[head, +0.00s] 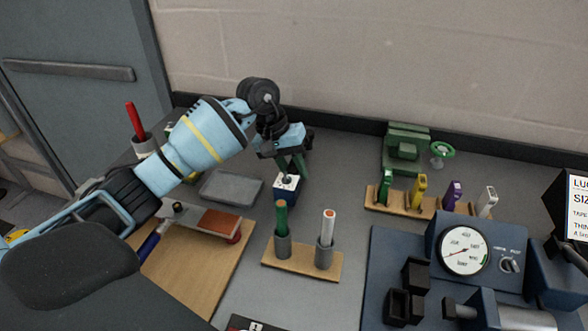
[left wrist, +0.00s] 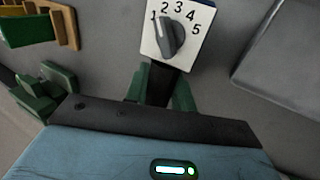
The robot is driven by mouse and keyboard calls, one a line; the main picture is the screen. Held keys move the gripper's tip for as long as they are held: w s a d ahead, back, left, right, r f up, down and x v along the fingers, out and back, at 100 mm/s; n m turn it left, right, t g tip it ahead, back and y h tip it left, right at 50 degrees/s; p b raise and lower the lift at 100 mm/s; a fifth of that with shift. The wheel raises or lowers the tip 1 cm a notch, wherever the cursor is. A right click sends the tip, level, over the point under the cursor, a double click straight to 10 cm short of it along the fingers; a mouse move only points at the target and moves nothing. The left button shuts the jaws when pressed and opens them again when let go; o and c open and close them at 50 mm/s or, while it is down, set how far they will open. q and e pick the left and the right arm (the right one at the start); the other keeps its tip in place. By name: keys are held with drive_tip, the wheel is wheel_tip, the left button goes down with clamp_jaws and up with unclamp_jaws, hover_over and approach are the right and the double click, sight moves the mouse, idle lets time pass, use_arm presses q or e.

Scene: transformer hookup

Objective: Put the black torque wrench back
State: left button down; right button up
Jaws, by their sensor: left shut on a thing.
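My left gripper (head: 291,168) reaches in from the left with its green fingers pointing down, above and behind the blue box with a white dial face (head: 286,184). In the left wrist view, the fingers (left wrist: 160,92) are shut on a narrow black piece, which I take as the black torque wrench (left wrist: 159,84). Most of it is hidden, and I cannot tell whether it touches the box. The dial face (left wrist: 188,20) carries the numbers 1 to 5 and a grey pointer knob (left wrist: 171,38). My right gripper does not show.
A wooden stand (head: 300,264) in front holds a green-handled tool (head: 281,217) and a white-handled tool (head: 328,226) upright in grey cups. A grey tray (head: 230,187) lies left of the box. A rack with coloured pieces (head: 400,205) and a blue gauge unit (head: 480,262) stand right.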

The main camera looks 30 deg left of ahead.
use_arm(q)
drive_tip(key=shift+f, duration=0.1)
drive_tip(key=c, duration=1.2)
unclamp_jaws()
drive_tip(key=shift+o, duration=0.2)
drive_tip(key=shift+r, duration=0.25)
drive_tip(key=v, duration=1.1)
drive_tip(key=shift+a+r+b, duration=0.25)
drive_tip(key=shift+r+b, duration=0.05)
drive_tip(key=shift+b, duration=0.1)
drive_tip(key=shift+s, duration=0.1)
